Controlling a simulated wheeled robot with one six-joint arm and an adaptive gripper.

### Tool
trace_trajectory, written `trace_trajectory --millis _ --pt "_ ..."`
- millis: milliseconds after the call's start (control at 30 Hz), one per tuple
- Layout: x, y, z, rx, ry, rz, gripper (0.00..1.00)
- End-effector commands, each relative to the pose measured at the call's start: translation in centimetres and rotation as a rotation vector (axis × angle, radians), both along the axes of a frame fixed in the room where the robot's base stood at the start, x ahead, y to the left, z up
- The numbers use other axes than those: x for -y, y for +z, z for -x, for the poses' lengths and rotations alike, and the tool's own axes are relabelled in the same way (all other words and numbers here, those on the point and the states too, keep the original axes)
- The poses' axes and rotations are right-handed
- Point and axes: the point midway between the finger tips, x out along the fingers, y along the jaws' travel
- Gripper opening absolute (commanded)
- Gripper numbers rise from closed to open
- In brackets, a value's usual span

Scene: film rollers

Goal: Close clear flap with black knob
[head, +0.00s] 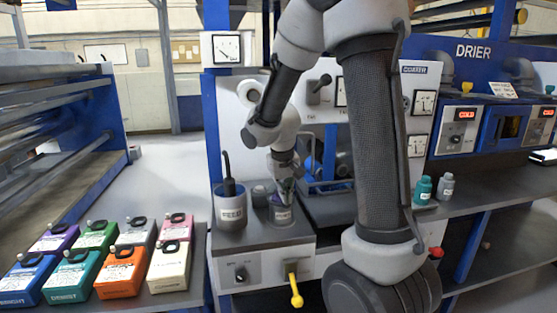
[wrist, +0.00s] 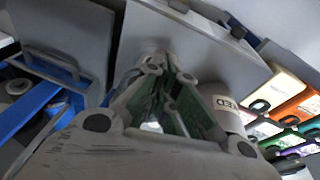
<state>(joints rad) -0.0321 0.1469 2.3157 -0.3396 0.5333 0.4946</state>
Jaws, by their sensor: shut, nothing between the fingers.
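I cannot make out a clear flap in either view; my arm hides part of the coater (head: 413,70). A black-knobbed lever (head: 318,85) stands on the coater's pale upright panel, but I cannot tell whether it belongs to a flap. My gripper (head: 284,188) points down at the small grey labelled pot (head: 281,214) on the bench, well below that lever. In the wrist view my gripper (wrist: 152,125) shows its fingers shut and empty. The grey FEED can (head: 231,212) stands left of it; it also shows in the wrist view (wrist: 222,103).
Several coloured boxes (head: 121,270) stand at the lower left. A yellow lever (head: 294,287) sticks out of the bench front. A teal bottle (head: 422,190) and a grey bottle (head: 446,187) stand right of my arm. The drier (head: 473,50) is at the right.

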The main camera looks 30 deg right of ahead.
Motion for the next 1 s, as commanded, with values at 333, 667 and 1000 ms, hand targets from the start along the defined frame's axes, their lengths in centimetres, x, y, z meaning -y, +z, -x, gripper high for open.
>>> trace_trajectory --millis 333,667,1000 --pt "-1.1 5.4 1.2 0.005 0.001 0.0 0.0" --pt "-3.2 9.1 6.0 0.003 0.002 0.0 0.0" --pt "-3.6 9.7 6.9 -0.003 0.01 0.002 0.0"
